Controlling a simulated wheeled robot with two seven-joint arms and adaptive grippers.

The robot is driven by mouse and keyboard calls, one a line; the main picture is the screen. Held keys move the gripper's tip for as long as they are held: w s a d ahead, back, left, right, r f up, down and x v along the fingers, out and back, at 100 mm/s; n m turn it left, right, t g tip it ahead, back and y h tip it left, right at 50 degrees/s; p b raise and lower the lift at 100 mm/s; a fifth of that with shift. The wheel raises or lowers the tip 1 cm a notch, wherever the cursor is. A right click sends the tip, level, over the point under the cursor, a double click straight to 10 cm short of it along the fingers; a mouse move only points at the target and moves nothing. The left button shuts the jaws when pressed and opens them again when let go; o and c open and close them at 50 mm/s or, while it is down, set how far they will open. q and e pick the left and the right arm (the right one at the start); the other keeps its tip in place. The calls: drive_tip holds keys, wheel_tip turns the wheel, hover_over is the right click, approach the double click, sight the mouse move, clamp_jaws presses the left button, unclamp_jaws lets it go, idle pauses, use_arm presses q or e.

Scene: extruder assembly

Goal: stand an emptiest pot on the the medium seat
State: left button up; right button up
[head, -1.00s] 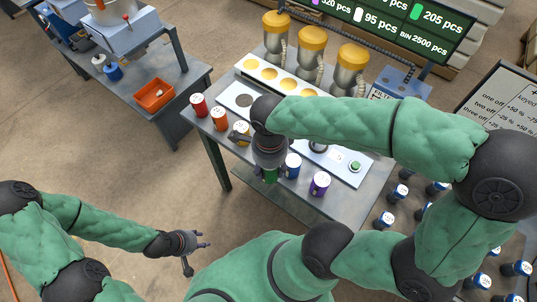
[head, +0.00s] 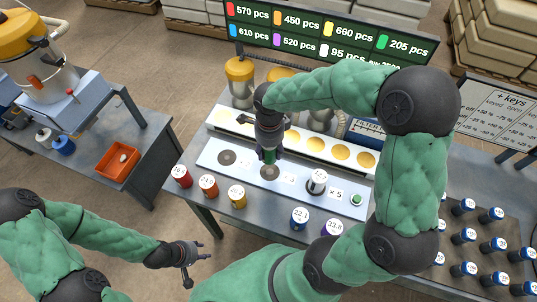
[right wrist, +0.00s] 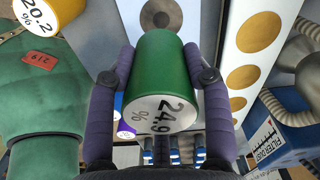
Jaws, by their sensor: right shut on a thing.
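My right gripper (head: 268,150) is shut on a green pot (right wrist: 160,65), whose label reads 24.9 %. In the head view the green pot (head: 269,156) is over the pale seat plate (head: 208,158), at its middle dark round seat (head: 270,172); I cannot tell whether it touches. Another dark seat (head: 227,158) is bare to the left. A white-topped pot (head: 317,181) stands on the plate to the right. Red (head: 181,177), orange (head: 208,187), yellow (head: 237,196), blue (head: 300,218) and purple (head: 332,228) pots stand along the front. My left gripper (head: 204,250) is open and empty.
A white strip with yellow discs (head: 341,152) runs behind the plate. A green button (head: 357,199) is at the plate's right end. Several blue-topped pots (head: 464,235) stand at the right. A display (head: 330,40) lists piece counts. An orange bin (head: 118,160) is on the left table.

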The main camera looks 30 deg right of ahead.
drive_tip(key=shift+w+d+f, duration=0.1)
drive_tip(key=shift+d+f, duration=0.05)
drive_tip(key=shift+f, duration=0.05)
drive_tip(key=shift+f+b, duration=2.55)
drive_tip(key=shift+f, duration=1.75)
drive_tip(key=shift+f+b, duration=0.5)
drive_tip(key=shift+b, duration=0.05)
drive_tip(key=o, duration=1.4)
drive_tip(key=shift+c, duration=0.2)
drive_tip(key=shift+r, duration=0.15)
wheel_tip(320, 180, up, 12)
drive_tip(key=shift+f, duration=0.1)
